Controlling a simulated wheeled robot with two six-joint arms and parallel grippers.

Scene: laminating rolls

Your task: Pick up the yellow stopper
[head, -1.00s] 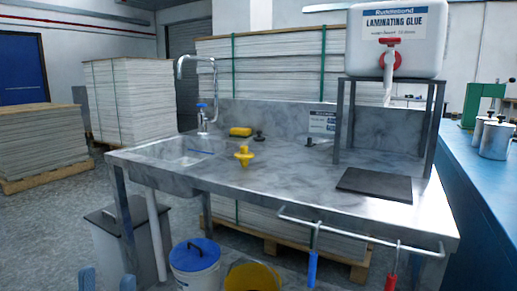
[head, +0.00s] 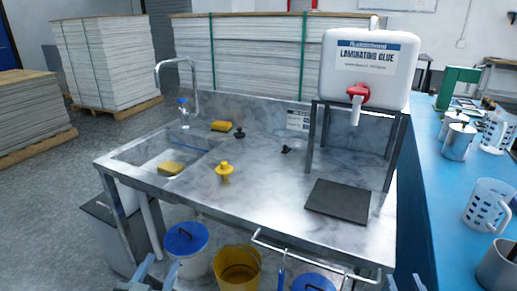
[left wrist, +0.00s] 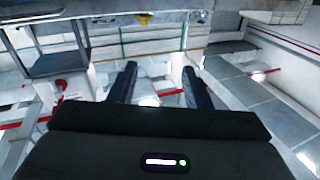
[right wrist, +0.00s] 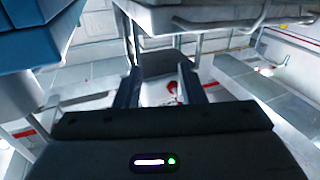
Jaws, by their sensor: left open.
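The yellow stopper (head: 224,171) is a small knobbed piece standing upright on the grey metal worktop (head: 262,190), just right of the sink. My left gripper (head: 153,278) shows at the bottom edge of the head view, in front of the bench and well short of the stopper. Its fingers are apart and empty in the left wrist view (left wrist: 159,85). My right gripper (head: 404,284) is at the bottom edge, further right. Its fingers are apart with nothing between them in the right wrist view (right wrist: 160,85).
The sink (head: 155,158) holds a yellow block. A yellow sponge (head: 221,126), dark stoppers (head: 240,133) and a black mat (head: 338,201) lie on the worktop. A glue tank (head: 368,68) stands at the back right. A front rail (head: 310,260) and buckets (head: 187,242) are near my grippers.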

